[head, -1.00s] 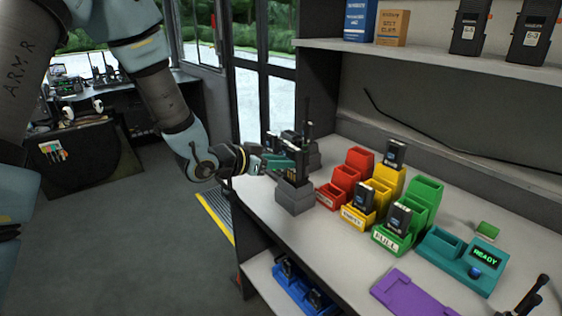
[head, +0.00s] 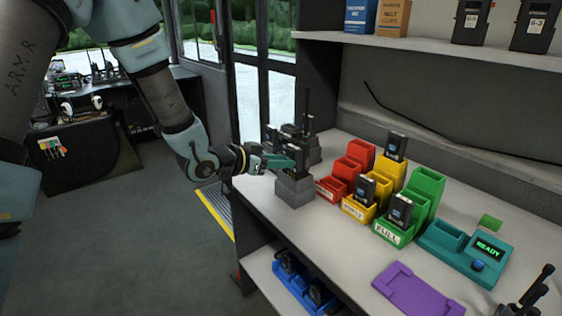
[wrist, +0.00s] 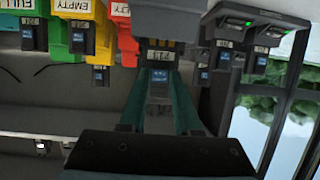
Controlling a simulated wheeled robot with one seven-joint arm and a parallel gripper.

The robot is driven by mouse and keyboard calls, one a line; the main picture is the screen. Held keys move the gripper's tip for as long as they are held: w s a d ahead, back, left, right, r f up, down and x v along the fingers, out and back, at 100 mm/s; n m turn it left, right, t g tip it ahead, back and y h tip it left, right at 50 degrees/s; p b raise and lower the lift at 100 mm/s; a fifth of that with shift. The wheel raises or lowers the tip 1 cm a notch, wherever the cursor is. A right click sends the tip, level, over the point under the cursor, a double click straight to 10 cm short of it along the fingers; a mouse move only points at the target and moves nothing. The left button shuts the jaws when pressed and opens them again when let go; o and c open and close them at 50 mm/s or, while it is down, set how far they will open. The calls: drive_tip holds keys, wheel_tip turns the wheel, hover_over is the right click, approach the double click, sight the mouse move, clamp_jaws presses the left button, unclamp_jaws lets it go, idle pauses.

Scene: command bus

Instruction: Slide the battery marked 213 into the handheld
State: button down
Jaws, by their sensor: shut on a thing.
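The handheld (head: 301,150), a dark unit with an antenna, stands upright in a grey stand (head: 294,191) near the left end of the bench. My gripper (head: 283,161) is beside it with its teal fingers at the handheld. In the wrist view my gripper (wrist: 160,104) is shut on a dark battery (wrist: 159,88) with a blue label. The battery lines up with the grey stand (wrist: 160,45) and its label plate. Its number is too small to read, and I cannot tell how deep it sits in the handheld.
Red (head: 349,170), yellow (head: 381,185) and green (head: 421,197) bins, some holding batteries, stand right of the stand. A teal tester reading READY (head: 466,250) and a purple tray (head: 417,291) lie farther right. More dark units (wrist: 240,60) are close beside my gripper.

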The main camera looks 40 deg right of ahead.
drive_tip(key=shift+f, duration=0.25)
drive_tip(key=c, duration=0.5)
unclamp_jaws()
drive_tip(key=b+v, duration=0.2)
drive_tip(key=v, duration=0.8)
drive_tip(key=shift+a+r, duration=0.1)
drive_tip(key=shift+a, duration=0.3)
drive_tip(key=shift+w, duration=0.1)
